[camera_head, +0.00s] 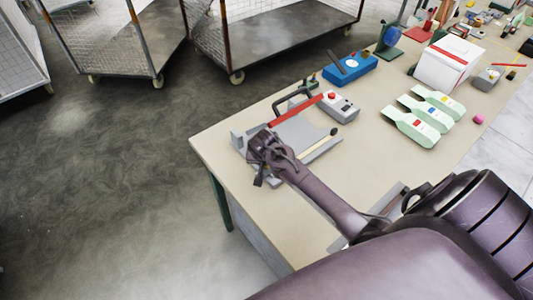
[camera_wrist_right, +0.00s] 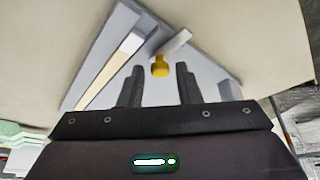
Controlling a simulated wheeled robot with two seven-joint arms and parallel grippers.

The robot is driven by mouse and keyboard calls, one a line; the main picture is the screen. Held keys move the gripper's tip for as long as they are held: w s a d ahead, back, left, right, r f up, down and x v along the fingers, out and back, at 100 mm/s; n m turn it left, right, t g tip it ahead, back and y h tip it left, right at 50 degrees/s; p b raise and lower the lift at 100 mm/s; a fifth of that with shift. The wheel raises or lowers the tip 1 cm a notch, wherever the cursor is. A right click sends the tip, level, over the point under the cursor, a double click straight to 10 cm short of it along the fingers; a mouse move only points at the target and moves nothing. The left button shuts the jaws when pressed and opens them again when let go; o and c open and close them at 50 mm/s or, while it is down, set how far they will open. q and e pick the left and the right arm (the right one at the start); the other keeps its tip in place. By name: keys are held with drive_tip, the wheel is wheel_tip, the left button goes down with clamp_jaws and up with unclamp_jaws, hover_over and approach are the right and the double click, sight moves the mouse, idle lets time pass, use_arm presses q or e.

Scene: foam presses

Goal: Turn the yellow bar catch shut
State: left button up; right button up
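The grey foam press (camera_head: 300,135) lies on the near-left part of the bench, with a red bar (camera_head: 295,110) along its far side. In the right wrist view a yellow knob-like piece (camera_wrist_right: 160,67), which looks like part of the yellow bar catch, sits over the grey plate next to a short pale bar (camera_wrist_right: 175,42). My right gripper (camera_head: 266,178) is over the press's near-left corner and hides the catch in the head view. Its fingers (camera_wrist_right: 161,76) are apart, with the yellow piece showing between their tips; contact cannot be told. My left gripper is not in view.
A grey box with a red button (camera_head: 340,107) stands just behind the press. Several pale green bottle-shaped pieces (camera_head: 412,127), a blue box (camera_head: 350,68) and a white box (camera_head: 449,62) are farther along the bench (camera_head: 225,140). Wire cages (camera_head: 270,45) stand beyond it.

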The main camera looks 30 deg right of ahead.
clamp_jaws()
drive_tip(key=shift+n, duration=0.4)
drive_tip(key=shift+d+n+y, duration=0.1)
drive_tip(key=shift+n+y, duration=0.2)
drive_tip(key=shift+n, duration=0.2)
drive_tip(key=n+y, duration=0.1)
drive_tip(key=n, duration=0.1)
drive_tip(key=n+t+y, duration=0.1)
drive_tip(key=n, duration=0.2)
drive_tip(key=shift+d, duration=0.2)
drive_tip(key=n, duration=0.2)
drive_tip(key=n+y, duration=0.1)
drive_tip(key=n, duration=0.1)
drive_tip(key=n+y, duration=0.1)
drive_tip(key=shift+d+n, duration=0.3)
drive_tip(key=shift+n, duration=0.1)
drive_tip(key=n+g+y, duration=0.1)
drive_tip(key=n, duration=0.2)
drive_tip(key=shift+d, duration=0.15)
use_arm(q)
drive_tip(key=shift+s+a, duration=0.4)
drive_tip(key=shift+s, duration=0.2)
use_arm(e)
drive_tip(key=shift+w+n+g+y, duration=0.1)
drive_tip(key=shift+n+g+y, duration=0.25)
drive_tip(key=shift+n, duration=0.85)
